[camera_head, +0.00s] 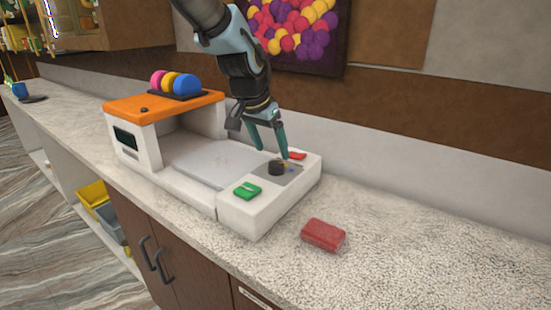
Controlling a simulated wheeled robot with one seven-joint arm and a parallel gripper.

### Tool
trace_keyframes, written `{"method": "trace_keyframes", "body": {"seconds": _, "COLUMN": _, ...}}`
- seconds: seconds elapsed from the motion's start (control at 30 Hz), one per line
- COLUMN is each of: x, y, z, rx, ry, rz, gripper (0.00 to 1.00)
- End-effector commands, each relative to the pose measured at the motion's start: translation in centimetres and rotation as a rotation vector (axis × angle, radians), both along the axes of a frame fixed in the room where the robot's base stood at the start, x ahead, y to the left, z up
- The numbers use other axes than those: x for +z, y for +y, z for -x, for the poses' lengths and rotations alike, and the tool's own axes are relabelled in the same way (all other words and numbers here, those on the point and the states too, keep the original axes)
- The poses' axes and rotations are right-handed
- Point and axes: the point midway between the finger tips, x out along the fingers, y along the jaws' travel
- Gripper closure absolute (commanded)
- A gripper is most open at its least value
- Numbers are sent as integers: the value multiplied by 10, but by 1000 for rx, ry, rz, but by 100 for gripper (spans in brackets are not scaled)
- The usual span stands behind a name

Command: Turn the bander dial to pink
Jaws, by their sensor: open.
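The bander (160,180) is a white machine with an orange top, standing on the speckled counter. Its control panel at the right end carries a dark round dial (276,168) on a grey plate, a green button (247,191) and a red button (297,155). Small coloured marks lie by the dial; a blue one shows to its right, and I cannot make out a pink one. My gripper (269,153) points down just above and behind the dial, its teal fingers apart. I cannot tell whether a finger touches the dial.
Pink, yellow and blue rolls (172,82) sit on top of the bander. A red wrapped block (323,235) lies on the counter to its right. The counter further right is clear. A wall (400,95) runs behind, with a colourful picture (300,30).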

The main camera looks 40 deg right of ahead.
Motion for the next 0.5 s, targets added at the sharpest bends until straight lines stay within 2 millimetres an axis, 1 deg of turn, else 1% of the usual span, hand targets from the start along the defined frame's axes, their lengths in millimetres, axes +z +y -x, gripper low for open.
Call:
{"method": "trace_keyframes", "body": {"seconds": 0.1, "x": -20, "y": -8, "z": -2, "rx": 1, "ry": 4, "rz": -3, "gripper": 17}}
{"method": "trace_keyframes", "body": {"seconds": 0.23, "x": -37, "y": -14, "z": -4, "rx": 1, "ry": 2, "rz": -2, "gripper": 17}}
{"method": "trace_keyframes", "body": {"seconds": 0.4, "x": -49, "y": -19, "z": -6, "rx": 3, "ry": 1, "rz": -1, "gripper": 17}}
{"method": "trace_keyframes", "body": {"seconds": 0.5, "x": -51, "y": -20, "z": -6, "rx": 2, "ry": 0, "rz": 0, "gripper": 17}}
